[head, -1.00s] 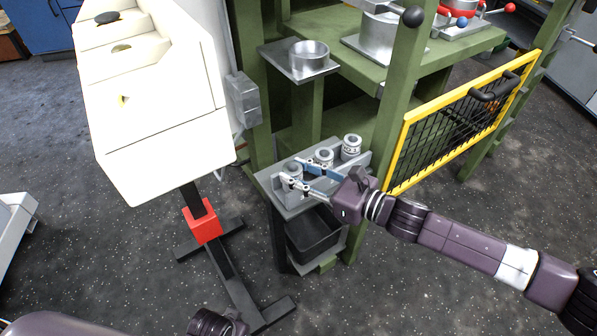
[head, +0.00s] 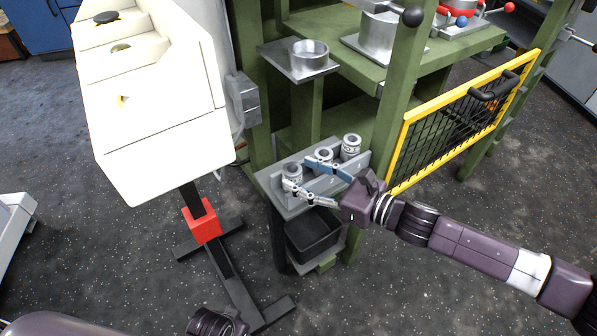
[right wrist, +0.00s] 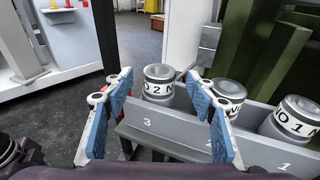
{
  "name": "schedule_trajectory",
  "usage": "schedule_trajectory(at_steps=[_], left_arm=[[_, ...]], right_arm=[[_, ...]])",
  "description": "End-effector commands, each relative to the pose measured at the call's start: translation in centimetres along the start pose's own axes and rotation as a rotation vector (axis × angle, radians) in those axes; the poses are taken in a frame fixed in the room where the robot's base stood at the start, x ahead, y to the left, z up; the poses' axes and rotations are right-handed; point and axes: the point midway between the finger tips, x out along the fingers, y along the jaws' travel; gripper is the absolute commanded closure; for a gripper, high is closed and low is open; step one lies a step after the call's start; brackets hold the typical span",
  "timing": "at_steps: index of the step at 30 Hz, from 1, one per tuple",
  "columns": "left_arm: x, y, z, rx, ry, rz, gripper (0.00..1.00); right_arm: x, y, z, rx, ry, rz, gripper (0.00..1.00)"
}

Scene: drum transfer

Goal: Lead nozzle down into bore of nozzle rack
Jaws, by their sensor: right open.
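The nozzle rack (head: 277,190) is a grey bracket on the green press frame, with its front plate marked 3, 2, 1 in the right wrist view (right wrist: 183,137). Three silver nozzles stand upright in a row: the left one (head: 292,171) at position 3, the middle one (head: 324,154) and the right one (head: 351,146). The left nozzle, with a 2 on its band (right wrist: 159,84), shows between the spread fingers of my right gripper (head: 299,174). The gripper is open. The nozzle's lower end is hidden by the plate. My left gripper (head: 220,323) is cut off at the bottom edge, fingers unseen.
A black bin (head: 313,235) sits below the rack. A yellow-framed mesh guard (head: 460,115) and a green post (head: 390,110) stand to the right. A white console (head: 160,110) on a stand is to the left. A metal cup (head: 308,53) rests on a shelf above.

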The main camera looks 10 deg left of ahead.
Motion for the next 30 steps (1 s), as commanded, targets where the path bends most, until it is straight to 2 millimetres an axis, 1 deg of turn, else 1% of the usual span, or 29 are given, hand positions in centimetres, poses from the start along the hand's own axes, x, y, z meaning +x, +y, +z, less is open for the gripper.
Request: schedule_trajectory(at_steps=[1, 6, 9, 13, 18, 30], left_arm=[[0.0, 0.0, 0.1, 0.0, -0.001, 0.001, 1.0], [0.0, 0.1, 0.1, 0.0, -0.003, 0.001, 1.0], [0.0, 0.1, 0.1, 0.0, -0.003, 0.001, 1.0], [0.0, 0.1, 0.2, 0.0, -0.004, 0.001, 1.0], [0.0, 0.1, 0.2, 0.0, -0.004, 0.001, 1.0], [0.0, 0.1, 0.2, 0.0, -0.004, 0.001, 1.0]], right_arm=[[-1.1, -0.1, -0.1, -0.001, 0.002, -0.002, 0.48], [-4.8, -0.1, -0.1, -0.001, 0.003, -0.002, 0.48], [-6.8, 0.0, -0.1, 0.0, 0.002, -0.002, 0.48], [-8.7, 0.0, -0.1, 0.001, 0.001, -0.002, 0.48], [-9.9, 0.1, 0.0, 0.001, 0.0, 0.001, 0.48], [-10.0, 0.0, 0.0, 0.0, -0.001, 0.001, 0.48]])
